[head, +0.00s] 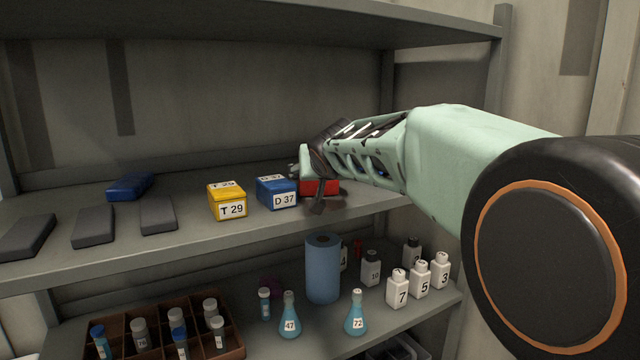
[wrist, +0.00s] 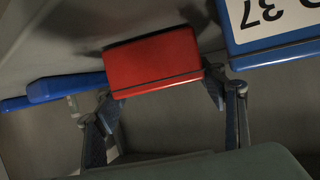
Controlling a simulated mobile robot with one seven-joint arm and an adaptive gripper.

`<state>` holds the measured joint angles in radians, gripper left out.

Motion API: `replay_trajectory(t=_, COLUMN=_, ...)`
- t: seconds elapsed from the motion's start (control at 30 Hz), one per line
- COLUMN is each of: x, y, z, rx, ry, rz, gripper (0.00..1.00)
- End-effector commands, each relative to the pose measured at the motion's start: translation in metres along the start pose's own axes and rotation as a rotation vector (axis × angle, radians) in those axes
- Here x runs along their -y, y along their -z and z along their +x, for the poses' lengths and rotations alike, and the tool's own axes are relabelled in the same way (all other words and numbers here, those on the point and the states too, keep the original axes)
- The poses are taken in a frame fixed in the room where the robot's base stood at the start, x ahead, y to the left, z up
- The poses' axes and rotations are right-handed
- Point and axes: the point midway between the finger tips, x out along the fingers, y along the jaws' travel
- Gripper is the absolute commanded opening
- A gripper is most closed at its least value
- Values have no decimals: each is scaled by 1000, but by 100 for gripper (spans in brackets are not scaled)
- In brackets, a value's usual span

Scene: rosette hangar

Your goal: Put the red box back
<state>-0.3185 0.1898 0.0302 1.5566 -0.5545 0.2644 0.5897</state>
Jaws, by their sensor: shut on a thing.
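The red box (head: 318,187) is on the upper shelf (head: 120,240), just right of the blue box marked D 37 (head: 277,192). My gripper (head: 318,192) covers much of it in the head view. In the wrist view the red box (wrist: 153,65) lies between the two fingertips of my gripper (wrist: 160,95), which is shut on it. The blue box's edge (wrist: 275,50) is close on the right in that view. Whether the red box rests on the shelf or is slightly above it, I cannot tell.
A yellow box marked T 29 (head: 228,203) stands left of the blue one. Dark grey blocks (head: 158,216) and a blue block (head: 130,187) lie further left. The lower shelf holds flasks (head: 290,317), white bottles (head: 398,290), a blue roll (head: 323,268) and a divided tray (head: 236,340).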

Motion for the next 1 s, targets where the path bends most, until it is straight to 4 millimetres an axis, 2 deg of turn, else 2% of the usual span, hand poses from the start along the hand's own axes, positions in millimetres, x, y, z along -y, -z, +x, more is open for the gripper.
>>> replay_trajectory(t=0.03, x=0, y=-5, z=2, rx=-6, ry=1, rz=0, gripper=37)
replay_trajectory(t=0.4, x=-1, y=-6, z=3, rx=-7, ry=1, rz=1, gripper=37)
replay_trajectory(t=0.43, x=-1, y=-6, z=3, rx=-6, ry=0, rz=1, gripper=66)
replay_trajectory(t=0.5, x=-1, y=-5, z=3, rx=-6, ry=0, rz=1, gripper=72)
replay_trajectory(t=1.0, x=-1, y=0, z=-1, rx=-6, ry=0, rz=1, gripper=72)
